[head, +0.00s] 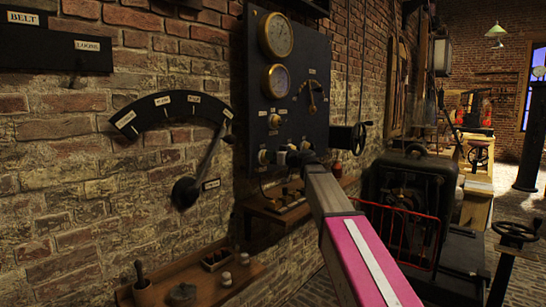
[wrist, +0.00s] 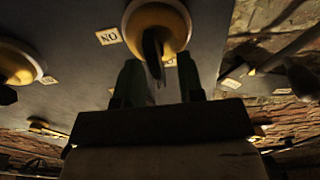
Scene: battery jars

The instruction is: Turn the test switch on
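A dark upright panel (head: 290,100) carries a row of small brass switches along its lower edge. In the wrist view, a round brass switch (wrist: 152,18) with a dark lever (wrist: 153,50) is straight ahead of my gripper (wrist: 159,78). An upside-down ON label (wrist: 108,36) is beside it. My two fingers are apart, one on each side of the lever's end; I cannot tell whether they touch it. In the head view my gripper (head: 290,157) is at the panel's lower edge and hides part of the switch row. No label reading "test" is legible.
A second brass switch (wrist: 17,62) is left in the wrist view. Two gauges (head: 277,36) and a small lever (head: 312,97) are higher on the panel. A wooden shelf (head: 262,209) is below it. A large dial lever (head: 187,190) is on the brick wall, left.

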